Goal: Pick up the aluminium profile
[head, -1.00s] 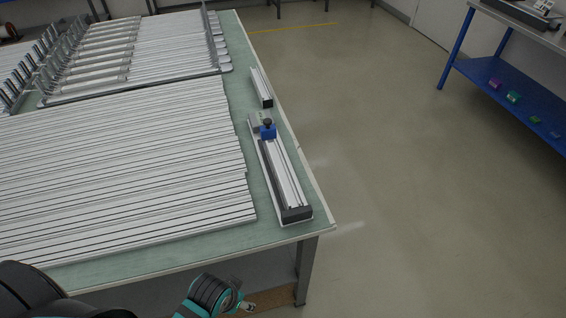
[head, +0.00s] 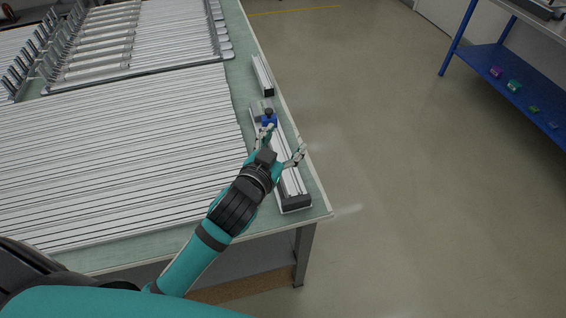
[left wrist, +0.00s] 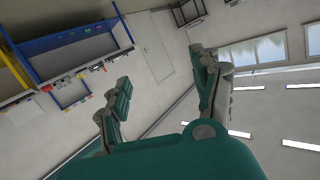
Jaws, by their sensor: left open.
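Many long silver aluminium profiles (head: 120,150) lie side by side across the green-topped table (head: 110,259) in the head view. Near the table's right edge is a narrow fixture (head: 291,182) with a silver rail, a dark end block and a blue clamp (head: 269,121). My left gripper (head: 284,142) is open and appears over this fixture, its fingers spread either side of the rail in the picture. Its height above the fixture is unclear. The left wrist view shows the open fingers (left wrist: 162,70) with nothing between them. My right gripper is not in view.
A shorter grey piece (head: 262,75) lies farther back along the right edge. A rack of profiles (head: 135,60) stands at the back left. A blue shelf (head: 505,82) with small coloured blocks is at the right. The floor between is clear.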

